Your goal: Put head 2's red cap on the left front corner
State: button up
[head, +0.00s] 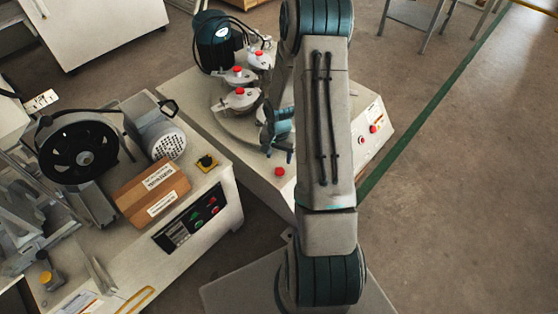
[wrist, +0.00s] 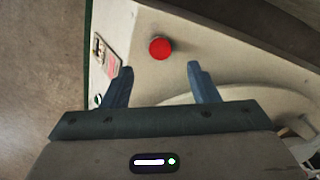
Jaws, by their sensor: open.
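A red cap (head: 279,171) sits on the front part of the tile tester's pale top (head: 258,183). It appears to be the round red cap (wrist: 160,47) in the wrist view, just beyond my fingertips and between their lines. My gripper (wrist: 161,72) is open, with nothing between its blue-grey fingers. In the head view my gripper (head: 275,130) is over the machine, partly hidden by my arm. Several metal heads stand on the turntable; red caps show on three spots there (head: 240,91), (head: 237,69), (head: 259,54). I cannot tell which head is number 2.
A control panel with red buttons (head: 373,129) is on the machine's right side. A dark green motor (head: 215,42) stands behind the heads. At left, another bench carries a cardboard box (head: 152,192) and a black fan wheel (head: 78,151). Open floor lies at right.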

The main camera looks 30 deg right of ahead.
jog(key=s+a+r+n, duration=0.2)
jog(key=s+a+r, duration=0.15)
jog(key=r, duration=0.65)
jog(key=s+a+r+n, duration=0.3)
jog(key=a+r, duration=0.1)
jog(key=r, duration=0.6)
jog(key=s+a+r+n+t, duration=0.1)
jog(key=s+a+r+n, duration=0.3)
jog(key=s, duration=0.8)
notch_tip(320, 180, up, 5)
jog(key=shift+a+f+n+p, duration=0.2)
jog(key=shift+a+n+p, duration=0.15)
jog(key=shift+a, duration=0.8)
jog(key=shift+w, duration=0.1)
notch_tip(320, 180, up, 31)
jog(key=t+p, duration=0.1)
jog(key=p, duration=2.7)
jog(key=shift+d+t, duration=0.25)
jog(key=shift+t, duration=0.15)
